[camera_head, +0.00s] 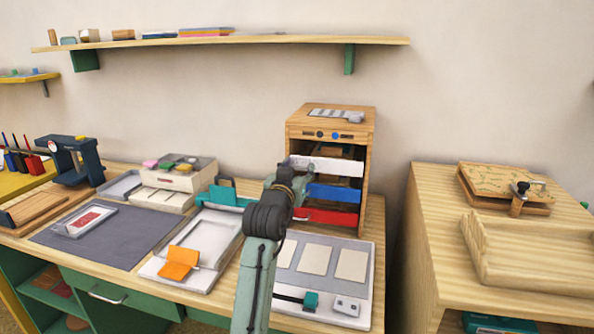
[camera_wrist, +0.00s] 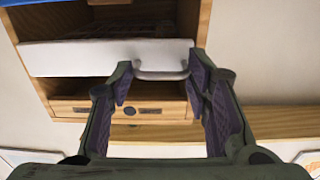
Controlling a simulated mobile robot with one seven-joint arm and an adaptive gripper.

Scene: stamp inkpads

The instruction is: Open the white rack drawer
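The wooden rack (camera_head: 299,131) stands at the back of the bench. Its white drawer (camera_head: 338,167) is the top one, above the blue drawer (camera_head: 333,193) and the red drawer (camera_head: 328,217). In the wrist view, which looks upside down, the white drawer front (camera_wrist: 85,58) has a light grey bar handle (camera_wrist: 161,75). My gripper (camera_wrist: 162,82) is open, with one finger on each side of the handle and a gap showing beside it. In the head view my arm covers the left part of the drawers. How far the white drawer stands out is hard to tell.
A tray with pale cards (camera_head: 368,290) lies in front of the rack, right of my arm. A grey tray (camera_head: 213,230) with an orange piece (camera_head: 178,262) lies to the left. A shelf (camera_head: 290,40) runs along the wall above. A side table (camera_head: 432,225) stands at right.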

